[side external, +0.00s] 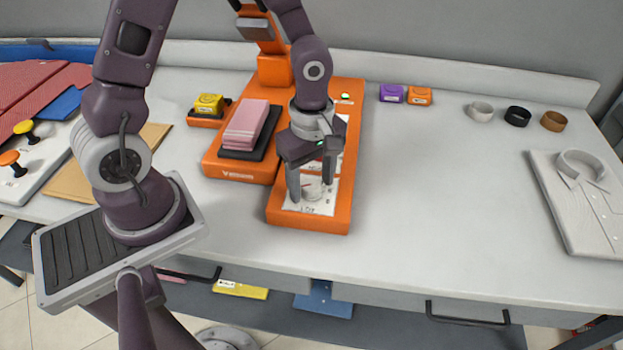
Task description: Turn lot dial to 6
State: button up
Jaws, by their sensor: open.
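The lot dial (316,188) is a pale round knob on a white panel labelled LOT, at the front of the orange machine (352,150). My gripper (311,194) points down over this panel, with its fingers apart on either side of the dial. I cannot tell whether the fingers touch the dial. The fingers and their shadow partly cover the dial, and its numbers and pointer are too small to read. A second white panel (341,128) lies farther back on the machine, mostly hidden behind my gripper.
A pink stack (247,124) sits on a black pad left of the panel. A yellow block (208,103) stands behind left. Purple (391,93) and orange (419,96) blocks stand behind right. A folded shirt (582,200) lies far right. The counter (440,190) between is clear.

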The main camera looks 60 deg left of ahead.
grip_shut()
